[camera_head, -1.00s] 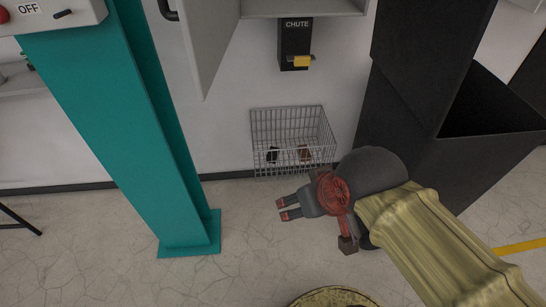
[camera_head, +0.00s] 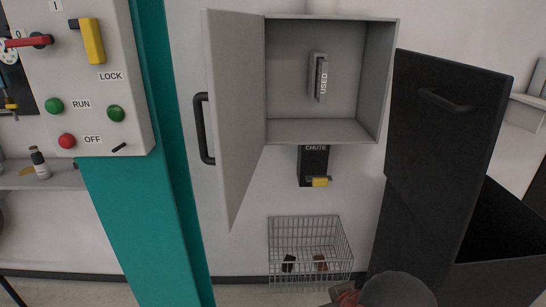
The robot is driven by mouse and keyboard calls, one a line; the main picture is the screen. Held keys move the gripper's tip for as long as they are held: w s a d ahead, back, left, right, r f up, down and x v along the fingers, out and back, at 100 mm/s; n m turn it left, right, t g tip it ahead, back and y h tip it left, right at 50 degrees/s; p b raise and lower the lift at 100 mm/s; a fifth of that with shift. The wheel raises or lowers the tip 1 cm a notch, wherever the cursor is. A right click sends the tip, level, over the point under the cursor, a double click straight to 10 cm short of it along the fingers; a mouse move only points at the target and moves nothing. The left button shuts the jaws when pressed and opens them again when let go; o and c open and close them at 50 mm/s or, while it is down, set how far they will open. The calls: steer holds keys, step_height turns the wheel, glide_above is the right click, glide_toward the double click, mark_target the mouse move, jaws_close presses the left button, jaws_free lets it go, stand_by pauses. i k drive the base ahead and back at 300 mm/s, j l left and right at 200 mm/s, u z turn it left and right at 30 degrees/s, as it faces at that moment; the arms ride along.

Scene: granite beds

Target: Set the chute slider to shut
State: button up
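The chute (camera_head: 313,163) is a narrow black box labelled CHUTE on the white wall, just under an open grey cabinet. Its yellow slider (camera_head: 319,182) sits at the lower end of the box. Whether that position is open or shut cannot be told. My arm shows only at the bottom edge of the head view, below and right of the chute. My gripper's fingers are out of the frame.
The grey cabinet (camera_head: 330,131) has its door (camera_head: 236,120) swung open to the left, with a black handle. A wire basket (camera_head: 310,223) with small items hangs below the chute. A teal post and control panel (camera_head: 85,125) stand left; a black bin (camera_head: 440,150) stands right.

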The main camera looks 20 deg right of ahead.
mark_target(317, 181)
steer(key=l+u, duration=0.15)
steer(key=l, duration=1.35)
steer(key=k, duration=0.05)
